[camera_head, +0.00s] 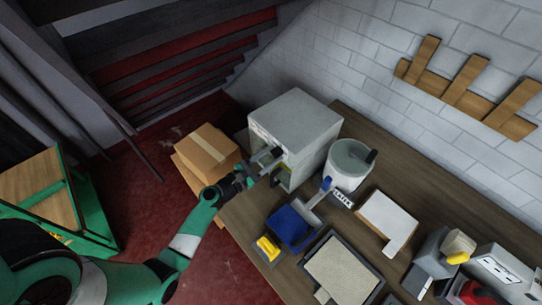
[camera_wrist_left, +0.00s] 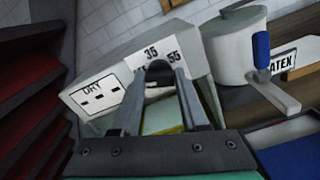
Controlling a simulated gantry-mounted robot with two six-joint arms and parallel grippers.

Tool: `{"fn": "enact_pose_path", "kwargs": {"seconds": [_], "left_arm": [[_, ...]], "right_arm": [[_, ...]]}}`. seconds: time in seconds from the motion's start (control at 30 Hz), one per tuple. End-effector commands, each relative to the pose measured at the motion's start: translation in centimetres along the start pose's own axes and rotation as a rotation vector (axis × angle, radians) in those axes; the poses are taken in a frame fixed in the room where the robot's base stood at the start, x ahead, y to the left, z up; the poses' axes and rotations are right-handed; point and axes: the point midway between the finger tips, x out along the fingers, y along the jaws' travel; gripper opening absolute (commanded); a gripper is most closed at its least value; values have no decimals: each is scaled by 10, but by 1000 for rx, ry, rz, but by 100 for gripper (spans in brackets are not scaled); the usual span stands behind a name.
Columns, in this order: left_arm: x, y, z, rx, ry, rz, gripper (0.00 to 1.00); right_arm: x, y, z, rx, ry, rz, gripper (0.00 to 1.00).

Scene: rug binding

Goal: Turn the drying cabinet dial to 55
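The drying cabinet (camera_head: 297,119) is a pale grey box at the back left end of the bench. In the left wrist view its front (camera_wrist_left: 95,94) carries a "DRY" label, and a white scale plate (camera_wrist_left: 153,57) shows 35 and 55. My left gripper (camera_head: 268,160) is at the cabinet's front. In the left wrist view my left gripper (camera_wrist_left: 160,72) has its fingers apart, with their tips at a dark grey rounded part below the numbers, perhaps the dial. I cannot tell whether they grip it. The dial's pointer and setting are not readable. My right gripper is out of view.
A white pot (camera_head: 347,164) with a LATEX label stands right of the cabinet. A blue tray (camera_head: 292,225), a yellow item (camera_head: 267,248) and a framed beige mat (camera_head: 343,272) lie nearer. A cardboard box (camera_head: 207,152) is left of the cabinet.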

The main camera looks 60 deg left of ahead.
Motion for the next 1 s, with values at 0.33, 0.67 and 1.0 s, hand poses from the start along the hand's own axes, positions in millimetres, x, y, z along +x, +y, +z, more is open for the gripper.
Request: {"fn": "enact_pose_path", "kwargs": {"seconds": [0.33,0.67,1.0], "left_arm": [[0,0,0,0,0,0,0],[0,0,-1,56,-1,0,0],[0,-1,-2,290,-2,1,0]], "right_arm": [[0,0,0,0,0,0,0],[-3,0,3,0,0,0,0],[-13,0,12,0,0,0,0]]}}
